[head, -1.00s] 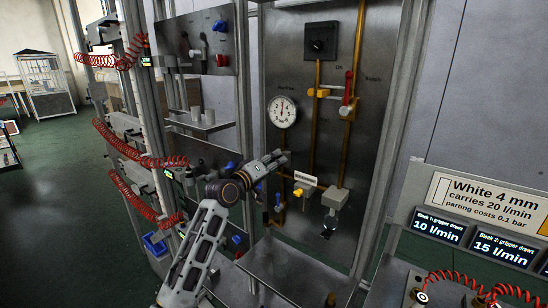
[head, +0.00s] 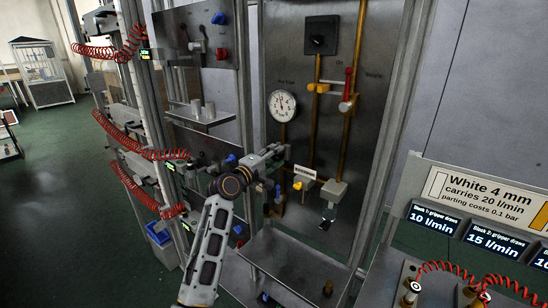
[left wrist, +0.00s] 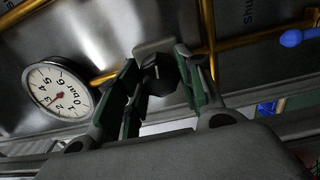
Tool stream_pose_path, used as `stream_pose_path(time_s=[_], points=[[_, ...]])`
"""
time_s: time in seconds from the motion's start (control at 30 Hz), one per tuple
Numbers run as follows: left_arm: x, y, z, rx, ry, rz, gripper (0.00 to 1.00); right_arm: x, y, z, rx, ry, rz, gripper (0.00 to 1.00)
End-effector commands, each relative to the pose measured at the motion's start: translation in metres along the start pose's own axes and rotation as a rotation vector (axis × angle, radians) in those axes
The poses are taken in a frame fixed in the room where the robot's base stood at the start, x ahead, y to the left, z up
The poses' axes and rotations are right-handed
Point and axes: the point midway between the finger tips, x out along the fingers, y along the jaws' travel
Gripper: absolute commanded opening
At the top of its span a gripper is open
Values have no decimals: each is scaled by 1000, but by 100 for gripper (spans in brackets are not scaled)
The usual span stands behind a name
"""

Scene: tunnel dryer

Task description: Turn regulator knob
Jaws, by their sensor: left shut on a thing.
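The regulator knob (left wrist: 159,76) is dark and ribbed, on a grey mount, in the left wrist view. In the head view my left gripper (head: 278,153) reaches in to the steel panel (head: 335,110), below the round gauge, and hides the knob. The white pressure gauge (head: 282,106) sits above the gripper. It also shows in the left wrist view (left wrist: 58,90), turned, with a red needle near the low-middle numbers. My right gripper is not in view.
A grey block (head: 334,191) is right of the gripper. A shelf (head: 290,262) juts out below. Red coiled hoses (head: 125,140) hang at left.

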Motion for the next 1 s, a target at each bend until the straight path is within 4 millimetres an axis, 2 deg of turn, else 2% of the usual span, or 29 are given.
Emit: stream_pose_path(time_s=[0.43,0.47,0.6,1.0], points=[[0,1,-1,-13,2,2,13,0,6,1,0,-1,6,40],[0,1,-1,-13,2,2,39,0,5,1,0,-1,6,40],[0,0,-1,-13,2,1,57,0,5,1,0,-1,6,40],[-1,0,0,-13,1,0,58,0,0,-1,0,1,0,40]])
